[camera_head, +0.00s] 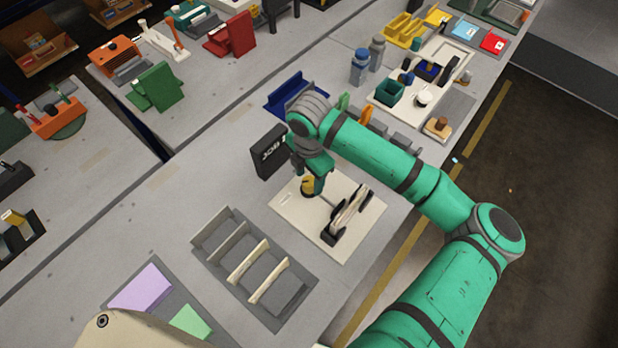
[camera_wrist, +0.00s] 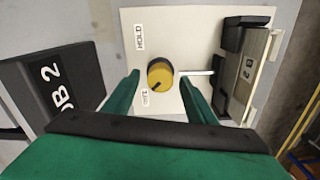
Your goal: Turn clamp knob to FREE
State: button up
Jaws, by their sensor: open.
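The clamp knob is round, with a yellow top and dark side. In the wrist view the knob (camera_wrist: 160,72) stands on a cream plate (camera_wrist: 185,25), between and slightly beyond my gripper's two green fingertips (camera_wrist: 160,78). The fingers are apart, with a visible gap on each side of the knob. A dark mark on the knob slants to the lower left, toward a small label (camera_wrist: 146,98) that is hard to read. The HOLD label (camera_wrist: 139,37) is at the upper left. In the head view my gripper (camera_head: 314,183) is over the knob (camera_head: 307,186), partly hiding it.
A pale rod runs right from the knob toward a cream and black carriage (camera_wrist: 243,72). In the head view, a slotted grey rack (camera_head: 225,262) lies in front.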

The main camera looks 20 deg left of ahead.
aim_at(309, 181)
notch_tip(309, 181, up, 10)
dwell(0.4)
jog(key=shift+f, duration=0.15)
dwell(0.3)
